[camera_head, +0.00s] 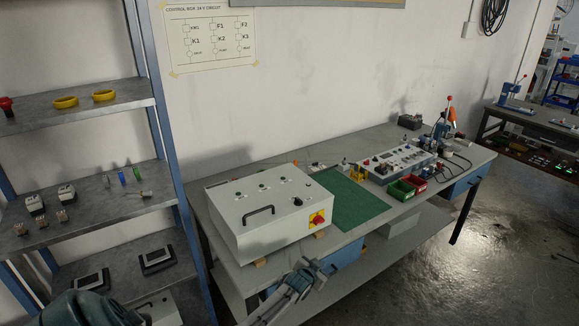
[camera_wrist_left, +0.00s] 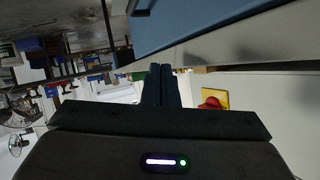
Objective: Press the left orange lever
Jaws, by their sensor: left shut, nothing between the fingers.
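My left gripper (camera_head: 312,268) is in front of the workbench's near edge, below the grey control box. Its fingers (camera_wrist_left: 161,86) are together and empty in the left wrist view. No pair of orange levers can be made out clearly. A small orange part (camera_head: 452,117) shows beside a red-knobbed upright device at the bench's far right end, well away from my gripper. My right gripper is not in view.
The grey control box (camera_head: 240,208) has a black handle and a red-yellow switch (camera_head: 317,219); the switch also shows in the left wrist view (camera_wrist_left: 213,100). A green mat (camera_head: 352,205), red bin (camera_head: 415,180) and green bin (camera_head: 400,190) lie farther right. Shelves (camera_head: 110,208) stand left.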

